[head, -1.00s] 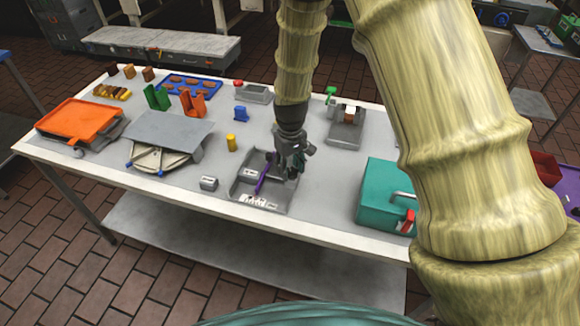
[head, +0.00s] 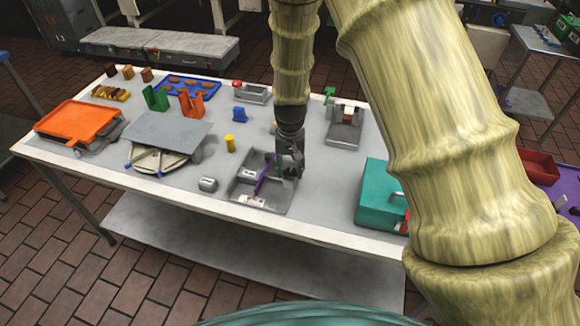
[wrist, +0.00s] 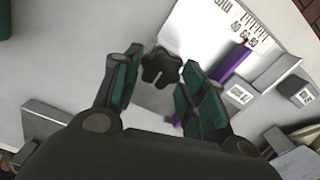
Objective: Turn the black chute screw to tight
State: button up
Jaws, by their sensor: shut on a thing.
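The black chute screw (wrist: 160,68) is a dark lobed knob, seen between the two fingers of my gripper (wrist: 161,60) in the wrist view. In the head view my gripper (head: 291,172) is low over the right side of the grey chute tray (head: 277,204), and I cannot make out the screw there. A purple bar (head: 264,174) lies across the tray; it also shows in the wrist view (wrist: 234,62). A printed scale (wrist: 250,32) is near the bar's end.
A teal box (head: 380,190) stands right of the tray. A small grey block (head: 208,184) and a yellow cylinder (head: 230,143) are to its left. A grey device (head: 344,132) stands behind on the right. The table's front edge is close to the tray.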

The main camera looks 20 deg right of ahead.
aim_at(290, 171)
dwell(0.4)
jog(key=o, duration=1)
jog(key=shift+r, duration=0.1)
notch_tip(290, 171, up, 12)
jog(key=shift+f, duration=0.1)
